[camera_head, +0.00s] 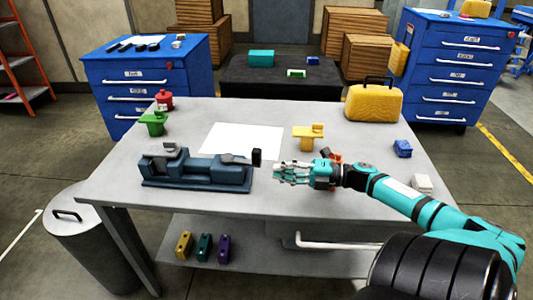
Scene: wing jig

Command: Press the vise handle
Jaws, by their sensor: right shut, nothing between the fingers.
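A dark blue vise (200,170) lies on the grey table at the left front, its long side running left to right. Its black handle (257,157) stands up at the right end of the vise. My right gripper (278,173) is shut and empty, just to the right of the handle and slightly nearer the front. A small gap shows between its fingertips and the vise end. My left gripper is not in view.
On the grey table (120,185) are a white sheet (243,141), a yellow clamp-like part (307,137), a green part (152,123), a red can (164,99), a yellow case (374,102) and a blue block (402,148). An orange item sits behind my right wrist.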

